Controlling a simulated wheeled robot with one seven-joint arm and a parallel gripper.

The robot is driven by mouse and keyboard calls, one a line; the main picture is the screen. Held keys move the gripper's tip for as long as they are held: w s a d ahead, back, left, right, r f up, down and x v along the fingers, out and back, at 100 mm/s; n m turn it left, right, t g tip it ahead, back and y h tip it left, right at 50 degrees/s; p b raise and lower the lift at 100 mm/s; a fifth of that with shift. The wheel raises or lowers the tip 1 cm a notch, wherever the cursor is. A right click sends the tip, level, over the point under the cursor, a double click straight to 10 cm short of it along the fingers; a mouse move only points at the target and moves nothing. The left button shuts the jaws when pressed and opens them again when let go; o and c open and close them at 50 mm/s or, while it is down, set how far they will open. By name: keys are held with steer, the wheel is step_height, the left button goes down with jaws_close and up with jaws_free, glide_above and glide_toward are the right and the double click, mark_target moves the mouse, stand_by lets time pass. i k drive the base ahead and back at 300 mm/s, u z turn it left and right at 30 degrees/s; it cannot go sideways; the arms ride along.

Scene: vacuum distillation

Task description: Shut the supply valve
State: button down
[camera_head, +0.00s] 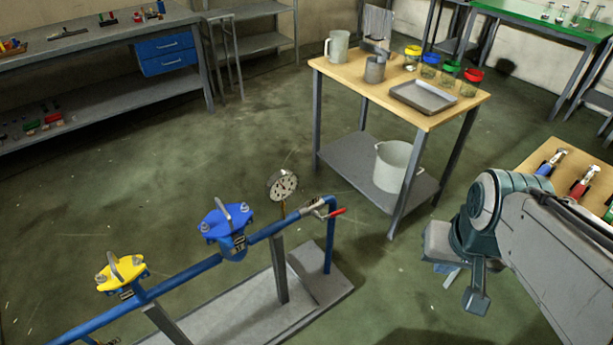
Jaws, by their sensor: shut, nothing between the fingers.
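A small valve (318,209) with a red-tipped lever (337,213) sits near the right end of the blue pipe (265,232). Its lever points right, roughly along the pipe; its exact angle is hard to tell. Two larger clamp-like fittings sit on the same pipe, a blue one (227,222) and a yellow one (121,272), each with a grey handle on top. I cannot tell which of these is labelled as the supply. My gripper (450,275) hangs at the right, small and partly hidden by my arm, apart from the pipe and its lever. It is shut and empty.
A round gauge (283,185) stands above the pipe, left of the red lever. The pipe rests on posts on a grey base (322,275). A wooden-topped table (455,113) with jars and a tray stands behind. Green floor is open between pipe and gripper.

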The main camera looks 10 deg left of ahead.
mark_target(332, 215)
steer(key=u, duration=0.3)
steer(key=i, duration=0.4)
steer(key=u, duration=0.4)
steer(key=k, duration=0.4)
steer(key=u, duration=0.6)
steer(key=k, duration=0.9)
steer(key=z, duration=0.35)
steer(key=i, duration=0.55)
steer(key=z, duration=0.8)
steer(key=i, duration=0.95)
steer(key=u, duration=0.3)
